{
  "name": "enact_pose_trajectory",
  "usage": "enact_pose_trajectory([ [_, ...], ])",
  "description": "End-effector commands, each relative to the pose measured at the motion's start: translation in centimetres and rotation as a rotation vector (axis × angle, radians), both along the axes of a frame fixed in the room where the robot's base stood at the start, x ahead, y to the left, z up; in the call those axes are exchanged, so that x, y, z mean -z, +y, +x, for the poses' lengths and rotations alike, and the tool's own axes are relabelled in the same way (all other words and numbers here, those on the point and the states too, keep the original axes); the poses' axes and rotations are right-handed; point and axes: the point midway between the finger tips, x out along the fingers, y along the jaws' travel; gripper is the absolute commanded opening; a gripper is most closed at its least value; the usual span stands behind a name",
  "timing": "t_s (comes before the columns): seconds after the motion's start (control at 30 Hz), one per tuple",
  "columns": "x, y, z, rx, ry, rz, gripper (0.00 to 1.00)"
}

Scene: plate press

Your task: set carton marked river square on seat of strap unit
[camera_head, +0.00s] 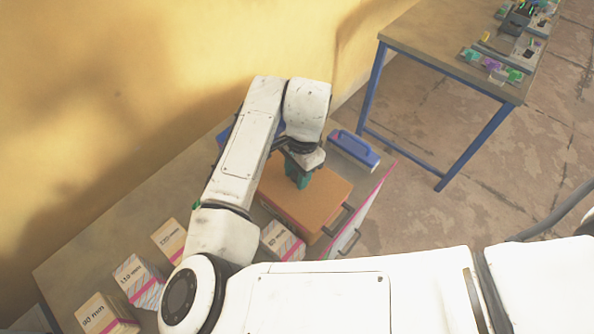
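Several pale cartons stand at the near left of the grey-brown bench (75,258). My gripper (299,179), with green fingers, points down over a large orange-brown box (322,208). Its finger gap is not clear, and I cannot tell whether it touches the box. I cannot pick out the strap unit or its seat for certain.
A yellow wall (120,90) runs behind the bench. A second table (430,40) at upper right holds small coloured parts. Floor lies between.

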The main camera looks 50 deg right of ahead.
Motion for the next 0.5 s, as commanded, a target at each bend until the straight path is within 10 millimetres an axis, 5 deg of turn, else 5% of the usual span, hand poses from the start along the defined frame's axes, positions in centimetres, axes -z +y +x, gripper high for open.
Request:
enact_pose_trajectory([
  [0.23,-0.04,0.02,0.02,0.000,0.000,0.000,0.60],
  [0.5,-0.29,0.03,0.04,0.000,-0.001,0.001,0.60],
])
